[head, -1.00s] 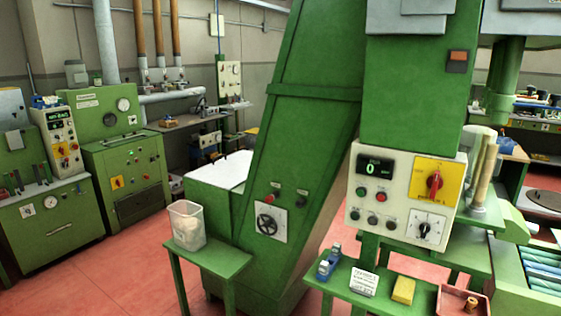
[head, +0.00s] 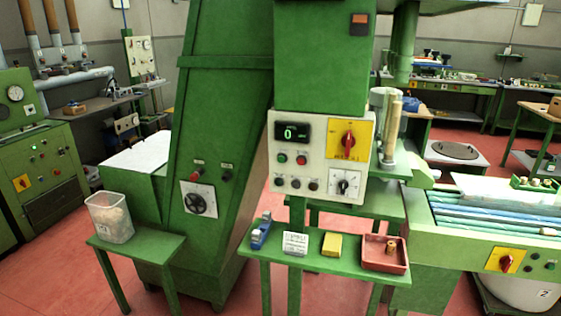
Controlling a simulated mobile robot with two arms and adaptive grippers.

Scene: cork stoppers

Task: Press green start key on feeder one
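A pale control panel (head: 325,187) is fixed to the front of a tall green machine (head: 322,58) in the middle of the head view. Its dark display (head: 292,132) reads 0. Below the display are a green key (head: 282,158) and a red key (head: 301,160). A red rotary switch on a yellow plate (head: 349,139) is to their right. Several small dark buttons (head: 295,183) and a dial (head: 345,185) form the lower row. The key labels are too small to read. Neither of my grippers is in view.
A green shelf below the panel holds a blue item (head: 261,231), a white card (head: 295,243), a yellow block (head: 332,244) and a red tray (head: 385,254). A clear bin (head: 110,217) stands on a low green table at left. Red floor shows between the machines.

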